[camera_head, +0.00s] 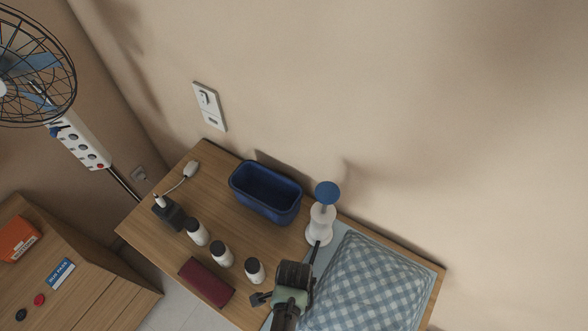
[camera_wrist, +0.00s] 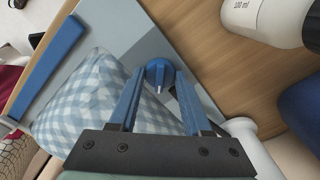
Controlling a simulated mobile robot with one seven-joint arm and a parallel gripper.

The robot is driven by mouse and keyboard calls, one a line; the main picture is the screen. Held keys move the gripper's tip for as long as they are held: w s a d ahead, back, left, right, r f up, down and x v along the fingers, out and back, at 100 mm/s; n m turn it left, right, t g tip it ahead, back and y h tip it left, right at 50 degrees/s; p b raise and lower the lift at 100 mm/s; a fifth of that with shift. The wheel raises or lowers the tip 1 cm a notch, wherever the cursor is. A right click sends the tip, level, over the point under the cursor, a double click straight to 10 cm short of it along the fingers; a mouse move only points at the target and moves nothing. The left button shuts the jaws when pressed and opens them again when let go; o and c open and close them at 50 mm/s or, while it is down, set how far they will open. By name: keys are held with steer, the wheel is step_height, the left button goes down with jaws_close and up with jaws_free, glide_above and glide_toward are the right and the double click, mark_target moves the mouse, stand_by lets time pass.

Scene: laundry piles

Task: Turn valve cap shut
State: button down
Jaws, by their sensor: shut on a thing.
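The valve cap (camera_wrist: 159,76) is a round blue knob with a pale mark, set on the grey-blue flat bag (camera_wrist: 120,22) in the wrist view. My gripper (camera_wrist: 160,84) has its two blue fingers on either side of the cap, shut on it near the tips. The blue-and-white checked cloth (camera_wrist: 85,98) bulges beside the cap. In the head view the cloth (camera_head: 365,285) lies on the pale bag at the wood table's right end. The cap cannot be made out there; my dark gripper is at the cloth's left edge.
A white pump with a blue top (camera_head: 327,193) stands close behind my gripper. A blue bin (camera_head: 265,193), several white bottles (camera_head: 221,253) and a dark red case (camera_head: 206,282) are to the left. The wall borders the table's back.

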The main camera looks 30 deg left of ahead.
stand_by(0.3)
steer(key=n+p, duration=0.1)
steer(key=n, duration=0.3)
steer(key=shift+n, duration=0.3)
steer(key=shift+n+p, duration=0.35)
steer(key=shift+n, duration=1.65)
steer(key=shift+c, duration=1.8)
jaws_free()
